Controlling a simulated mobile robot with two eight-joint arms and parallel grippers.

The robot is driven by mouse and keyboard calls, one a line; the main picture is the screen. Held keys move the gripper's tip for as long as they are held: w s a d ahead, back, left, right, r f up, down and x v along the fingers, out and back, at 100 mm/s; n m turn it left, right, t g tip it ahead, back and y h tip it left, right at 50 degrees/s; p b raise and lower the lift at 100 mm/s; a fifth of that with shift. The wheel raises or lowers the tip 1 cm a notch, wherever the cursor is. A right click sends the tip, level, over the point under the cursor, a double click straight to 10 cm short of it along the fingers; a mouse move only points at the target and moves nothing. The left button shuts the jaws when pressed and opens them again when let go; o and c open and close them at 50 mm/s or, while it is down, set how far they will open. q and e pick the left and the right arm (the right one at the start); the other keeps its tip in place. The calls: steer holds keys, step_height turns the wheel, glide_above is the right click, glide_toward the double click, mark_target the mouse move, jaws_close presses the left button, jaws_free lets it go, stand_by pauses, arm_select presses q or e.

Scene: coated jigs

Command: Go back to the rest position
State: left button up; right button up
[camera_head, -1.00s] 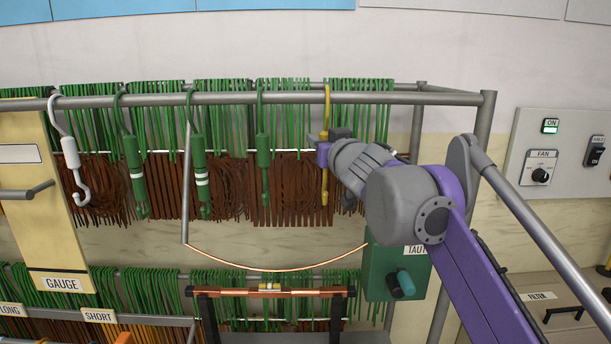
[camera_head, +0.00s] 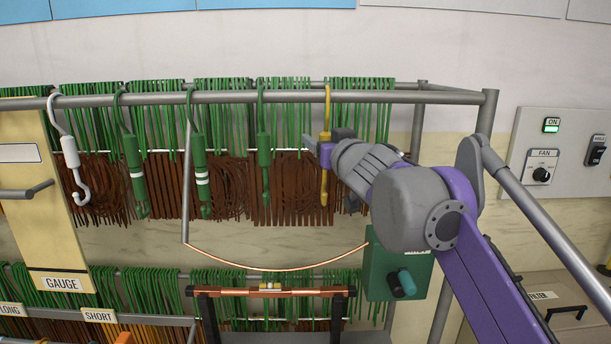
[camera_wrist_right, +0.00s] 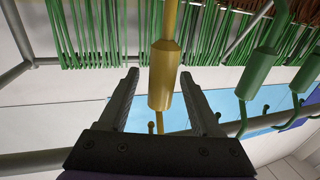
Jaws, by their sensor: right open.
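The yellow jig (camera_head: 324,186) hangs upright by its hook from the top rail. My right gripper (camera_head: 318,148) is at its upper body, reaching in from the right. In the right wrist view the gripper (camera_wrist_right: 158,76) is open, with one finger on each side of the yellow jig (camera_wrist_right: 165,62); gaps show between the fingers and the jig. The picture does not settle how deep the jig sits between them. My left gripper is not in view.
Green jigs (camera_head: 264,152) and a white hook (camera_head: 70,155) hang to the left on the same rail (camera_head: 400,97). A copper wire (camera_head: 270,269) sags below. A green box (camera_head: 385,262) sits under my right arm. A control panel (camera_head: 560,150) is at right.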

steer(key=b+v, duration=0.2)
steer(key=v, duration=0.7)
steer(key=s+d+f+m+g+h, duration=0.1)
steer(key=s+d+f+g+h, duration=0.15)
steer(key=f, duration=0.55)
steer(key=s+d+f+m+g+h, duration=0.15)
steer(key=d+f, duration=0.25)
steer(key=f, duration=0.4)
steer(key=s+d+f+m+g+h, duration=0.1)
steer(key=s+d+f+h, duration=0.2)
steer(key=f, duration=0.5)
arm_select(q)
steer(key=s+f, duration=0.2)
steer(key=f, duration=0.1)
arm_select(e)
steer(key=s+f+g, duration=0.2)
steer(key=s+f, duration=0.4)
steer(key=f, duration=0.3)
steer(key=s+d+f+g+y, duration=0.1)
steer(key=s+f+g, duration=0.1)
steer(key=s+f, duration=0.5)
steer(key=s+d+f+g+y, duration=0.1)
steer(key=s+f, duration=0.5)
steer(key=f, duration=0.6)
steer(key=shift+s+f+g, duration=0.2)
steer(key=shift+f+g, duration=0.1)
steer(key=shift+g, duration=0.5)
